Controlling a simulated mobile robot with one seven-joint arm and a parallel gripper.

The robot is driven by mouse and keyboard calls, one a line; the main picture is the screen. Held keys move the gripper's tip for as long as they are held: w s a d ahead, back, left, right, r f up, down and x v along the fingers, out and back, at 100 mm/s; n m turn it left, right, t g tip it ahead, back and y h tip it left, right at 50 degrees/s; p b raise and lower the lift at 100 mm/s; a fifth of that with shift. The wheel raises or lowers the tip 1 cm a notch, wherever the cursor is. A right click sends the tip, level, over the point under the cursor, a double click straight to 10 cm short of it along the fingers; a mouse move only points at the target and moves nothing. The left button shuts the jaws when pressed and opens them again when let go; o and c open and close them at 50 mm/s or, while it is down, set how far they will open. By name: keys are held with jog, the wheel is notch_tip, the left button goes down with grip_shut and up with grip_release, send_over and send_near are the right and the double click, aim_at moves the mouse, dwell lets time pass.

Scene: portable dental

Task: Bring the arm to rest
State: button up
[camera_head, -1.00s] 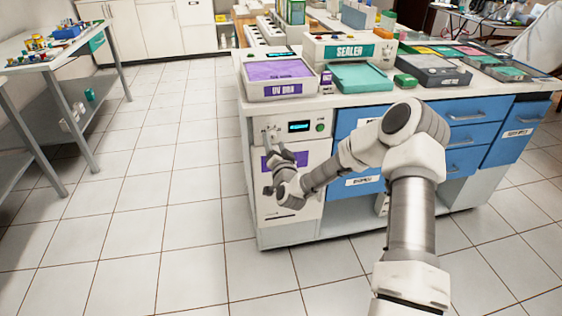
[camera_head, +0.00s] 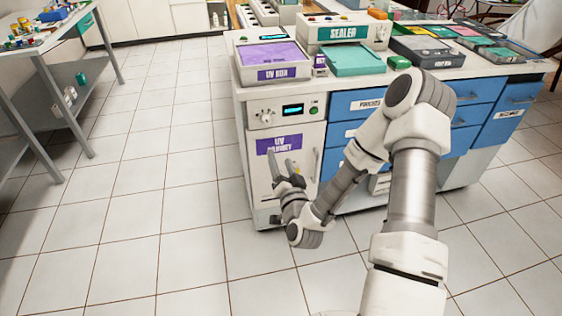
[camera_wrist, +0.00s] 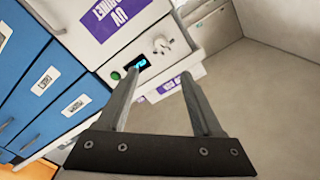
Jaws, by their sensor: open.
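My arm reaches forward from the lower right in the head view and bends down at the elbow. My gripper (camera_head: 284,166) is in front of the white UV cabinet (camera_head: 307,141), low by its door, pointing away from me. In the wrist view my gripper (camera_wrist: 157,88) shows two fingers spread wide apart with nothing between them. The UV cabinet shows beyond them there, with its lit display (camera_wrist: 138,63) and round knob (camera_wrist: 161,45). Whether a finger touches the cabinet front cannot be told.
The counter carries a purple UV bin (camera_head: 272,59), a sealer (camera_head: 345,33) and several trays. Blue drawers (camera_head: 357,103) lie right of the cabinet. A grey side table (camera_head: 50,38) stands at the left. The tiled floor (camera_head: 150,200) between is clear.

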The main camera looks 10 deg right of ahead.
dwell(0.5)
jog(key=s+r+n+g, duration=0.8)
jog(key=r+g, duration=0.1)
jog(key=r, duration=0.5)
jog(key=s+r+g, duration=0.2)
jog(key=s+r, duration=0.2)
jog(key=s, duration=0.6)
jog(key=s+r+g, duration=0.1)
jog(key=s+r, duration=0.2)
jog(key=s, duration=0.7)
notch_tip(320, 180, up, 20)
jog(key=p, duration=2)
jog(key=shift+s, duration=0.1)
